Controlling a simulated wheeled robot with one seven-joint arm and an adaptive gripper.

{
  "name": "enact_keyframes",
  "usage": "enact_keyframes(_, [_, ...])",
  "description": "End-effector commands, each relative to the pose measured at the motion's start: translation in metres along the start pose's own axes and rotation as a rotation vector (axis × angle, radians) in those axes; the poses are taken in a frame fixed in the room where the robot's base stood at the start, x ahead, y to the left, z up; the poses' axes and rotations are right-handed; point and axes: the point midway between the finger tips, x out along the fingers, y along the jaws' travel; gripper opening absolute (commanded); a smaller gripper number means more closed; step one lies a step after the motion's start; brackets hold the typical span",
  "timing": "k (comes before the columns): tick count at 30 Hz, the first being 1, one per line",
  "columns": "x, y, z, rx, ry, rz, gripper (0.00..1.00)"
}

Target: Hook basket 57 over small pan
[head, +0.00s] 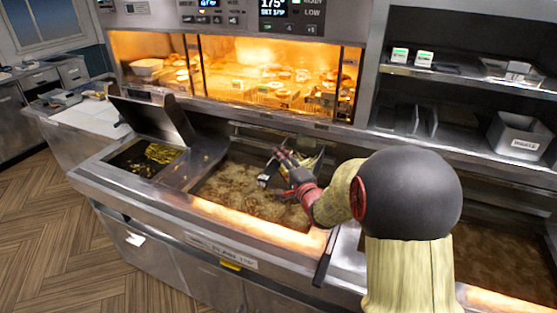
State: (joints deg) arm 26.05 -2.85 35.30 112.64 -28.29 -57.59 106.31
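My gripper (282,166) is in the middle of the head view, over the far right part of a wide vat of bubbling brown oil (235,193). A small metal-edged object beside and behind the gripper may be a basket (313,160). The gripper and wrist cover part of it, and I can read no number 57. I cannot tell whether the fingers touch or hold it. A smaller, dark pan (122,161) with yellow food in it lies to the left of the vat. A raised metal lid or plate (160,118) stands behind it.
A lit warming cabinet (250,72) with food stands behind the vat. Shelves at the right hold a grey labelled bin (519,136). Another dark oil vat (505,262) is at lower right. The front ledge (220,222) borders the range. Wooden floor (60,230) is clear at left.

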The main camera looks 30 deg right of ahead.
Motion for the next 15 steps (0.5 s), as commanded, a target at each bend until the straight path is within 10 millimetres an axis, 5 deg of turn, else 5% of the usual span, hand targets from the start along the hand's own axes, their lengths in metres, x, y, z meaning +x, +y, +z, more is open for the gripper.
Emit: enact_keyframes(15, [-0.093, -0.002, -0.001, -0.002, 0.002, -0.003, 0.39])
